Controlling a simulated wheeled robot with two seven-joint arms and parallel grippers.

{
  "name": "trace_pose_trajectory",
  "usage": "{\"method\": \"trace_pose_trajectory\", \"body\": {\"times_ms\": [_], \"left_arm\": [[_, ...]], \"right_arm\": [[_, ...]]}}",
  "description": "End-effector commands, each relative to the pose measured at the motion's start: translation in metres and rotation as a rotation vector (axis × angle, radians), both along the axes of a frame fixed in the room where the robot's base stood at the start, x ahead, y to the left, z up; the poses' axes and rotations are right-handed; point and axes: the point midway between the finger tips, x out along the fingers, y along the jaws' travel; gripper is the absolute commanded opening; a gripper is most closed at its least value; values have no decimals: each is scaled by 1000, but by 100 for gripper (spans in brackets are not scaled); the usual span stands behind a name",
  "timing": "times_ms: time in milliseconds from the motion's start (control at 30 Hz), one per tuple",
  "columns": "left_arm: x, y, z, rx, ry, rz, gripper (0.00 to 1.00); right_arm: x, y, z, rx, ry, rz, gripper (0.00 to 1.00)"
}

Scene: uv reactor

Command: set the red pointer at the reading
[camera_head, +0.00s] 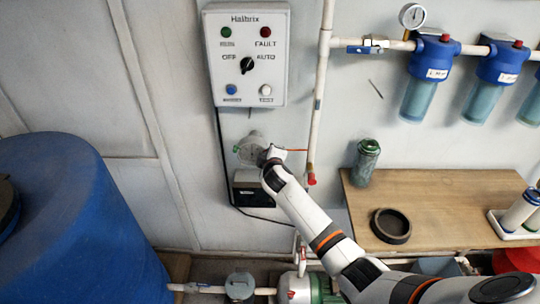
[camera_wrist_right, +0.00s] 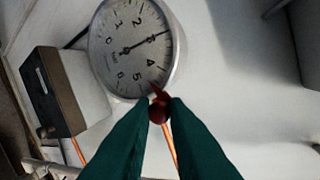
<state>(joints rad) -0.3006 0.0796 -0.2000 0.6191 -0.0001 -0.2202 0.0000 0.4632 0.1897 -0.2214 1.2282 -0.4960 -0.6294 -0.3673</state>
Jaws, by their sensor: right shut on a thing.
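A round white gauge (camera_wrist_right: 110,60) with a black needle (camera_wrist_right: 148,42) fills the upper middle of the right wrist view. The needle points close to the 3. The red pointer (camera_wrist_right: 155,89) lies at the dial's lower right rim, between the 4 and the 5. My right gripper (camera_wrist_right: 158,109) is shut on the pointer's red knob, just below the dial. In the head view the gauge (camera_head: 250,146) is on the wall below the control box, and my right gripper (camera_head: 270,156) reaches its right side, partly covering it. My left gripper is not in view.
A grey control box (camera_head: 245,90) hangs above the gauge. A white pipe (camera_head: 321,100) runs down the wall to its right. A dark-fronted box (camera_wrist_right: 52,90) is left of the gauge. A wooden bench (camera_head: 440,195) with a green bottle (camera_head: 367,165) stands at right; a blue tank (camera_head: 75,220) at left.

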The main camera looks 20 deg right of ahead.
Motion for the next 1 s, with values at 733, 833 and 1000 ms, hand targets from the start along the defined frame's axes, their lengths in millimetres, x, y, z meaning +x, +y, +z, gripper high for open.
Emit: {"method": "trace_pose_trajectory", "body": {"times_ms": [733,833,1000], "left_arm": [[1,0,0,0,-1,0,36],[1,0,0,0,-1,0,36],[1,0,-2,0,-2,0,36]], "right_arm": [[-15,5,5,2,0,1,35],[-29,10,11,2,0,2,35],[-57,19,21,3,1,3,35]]}}
